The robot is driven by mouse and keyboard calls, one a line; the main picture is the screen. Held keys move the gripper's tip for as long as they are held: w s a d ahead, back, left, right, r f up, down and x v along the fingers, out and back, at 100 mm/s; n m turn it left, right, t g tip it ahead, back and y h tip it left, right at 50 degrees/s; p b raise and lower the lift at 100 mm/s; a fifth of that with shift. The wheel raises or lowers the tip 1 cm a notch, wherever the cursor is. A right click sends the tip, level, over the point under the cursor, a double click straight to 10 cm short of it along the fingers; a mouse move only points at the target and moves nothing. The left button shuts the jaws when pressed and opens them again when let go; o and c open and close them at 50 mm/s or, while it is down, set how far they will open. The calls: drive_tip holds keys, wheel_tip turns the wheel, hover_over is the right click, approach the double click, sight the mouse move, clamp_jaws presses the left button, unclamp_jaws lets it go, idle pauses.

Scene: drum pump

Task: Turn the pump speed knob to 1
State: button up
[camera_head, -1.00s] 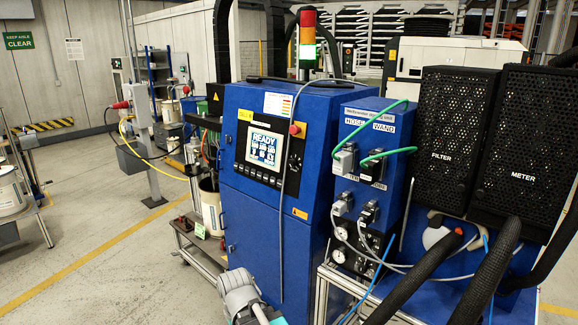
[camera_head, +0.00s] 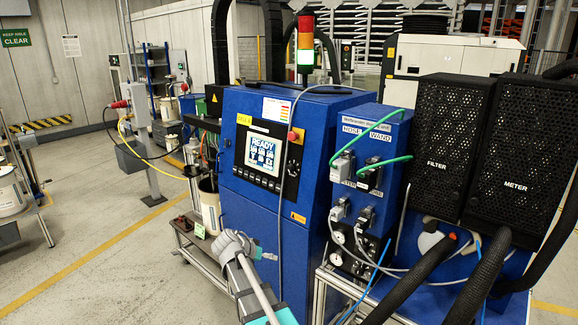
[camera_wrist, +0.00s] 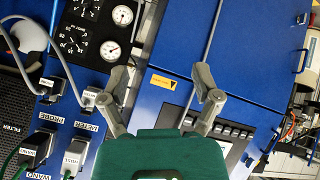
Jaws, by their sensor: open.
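The black dial panel low on the blue machine shows in the wrist view at upper left. It carries two numbered knobs, one (camera_wrist: 74,40) nearer the middle and one (camera_wrist: 88,9) at the top edge. I cannot tell which is the pump speed knob or read its setting. In the head view the panel (camera_head: 357,252) is partly hidden behind cables. My gripper (camera_wrist: 160,84) is open and empty in the wrist view, its fingers spread in front of the blue cabinet, right of the knobs. In the head view my gripper (camera_head: 265,256) is low, left of the panel, apart from it.
Two round gauges (camera_wrist: 110,50) sit beside the knobs. Grey connectors with cables (camera_head: 339,208) hang above the panel. The blue cabinet with a lit screen (camera_head: 263,152) stands left. Floor is open at left.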

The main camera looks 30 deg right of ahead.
drive_tip(key=w+d+r+m+t+h+p, duration=0.2)
drive_tip(key=w+d+r+m+h+p, duration=0.25)
drive_tip(key=w+r, duration=0.5)
drive_tip(key=m+t+h, duration=0.2)
drive_tip(key=h, duration=0.2)
approach(288, 170)
drive_tip(key=v, duration=0.3)
drive_tip(key=shift+s+r+y, duration=0.25)
drive_tip(key=shift+s, duration=0.05)
drive_tip(key=shift+d, duration=0.1)
drive_tip(key=x, duration=1.3)
drive_tip(key=shift+w+d, duration=0.15)
drive_tip(key=shift+w, duration=0.15)
clamp_jaws()
